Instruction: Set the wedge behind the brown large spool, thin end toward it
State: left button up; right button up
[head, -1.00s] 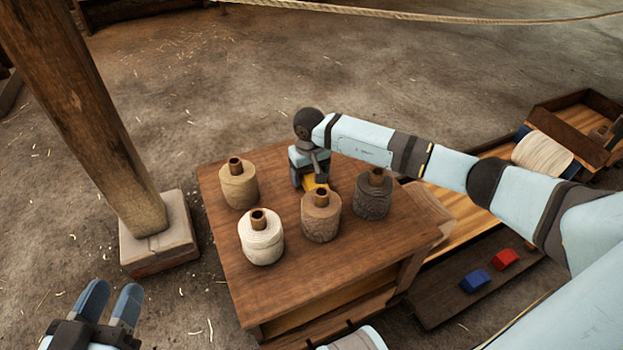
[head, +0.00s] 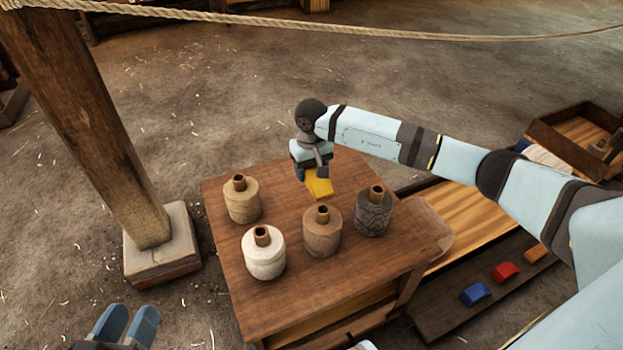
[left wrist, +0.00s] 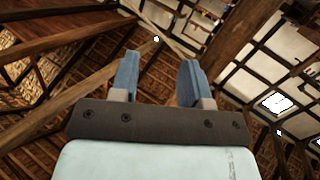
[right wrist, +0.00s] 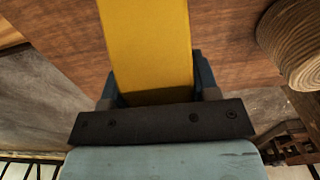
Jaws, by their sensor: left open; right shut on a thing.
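The yellow wedge (head: 319,186) is in my right gripper (head: 312,172). It shows behind the brown spool (head: 322,234) on the table, with a gap between them in the head view. In the right wrist view the wedge (right wrist: 150,45) sticks out between the fingers, and which end is thin cannot be told there. Whether it touches the tabletop is unclear. My left gripper (head: 126,325) is open and empty, low at the left of the head view; its two fingers stand apart in the left wrist view (left wrist: 160,80).
On the wooden table (head: 300,290) also stand a tan spool (head: 242,202), a white spool (head: 264,256) and a dark spool (head: 373,214). A blue block (head: 474,294) and a red block (head: 505,271) lie on a low shelf at right. A post (head: 95,130) stands left.

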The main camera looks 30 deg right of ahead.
notch_tip(320, 180, up, 12)
jog(key=p, duration=0.3)
jog(key=shift+r, duration=0.25)
jog(key=s+a+r+p, duration=0.4)
jog(key=s+a+r, duration=0.1)
jog(key=s+a, duration=0.1)
pick_arm(q)
notch_tip(320, 180, up, 12)
jog(key=a+n+t+y+p, duration=0.1)
jog(key=a+y+p, duration=0.2)
jog(key=p, duration=1.4)
jog(key=s+a+r+g+y+p, duration=0.3)
jog(key=s+a+g+p, duration=0.1)
jog(key=p, duration=1.5)
jog(key=shift+s+a+p, duration=0.35)
jog(key=shift+a, duration=0.35)
pick_arm(e)
jog(key=s+r, duration=0.3)
jog(key=r, duration=0.8)
jog(key=s+r, duration=0.3)
jog(key=r, duration=0.8)
jog(key=s+r, duration=0.3)
jog(key=r, duration=0.8)
jog(key=shift+s+a+n, duration=0.15)
jog(key=shift+s+n, duration=0.15)
jog(key=shift+s, duration=0.05)
jog(key=shift+f, duration=0.15)
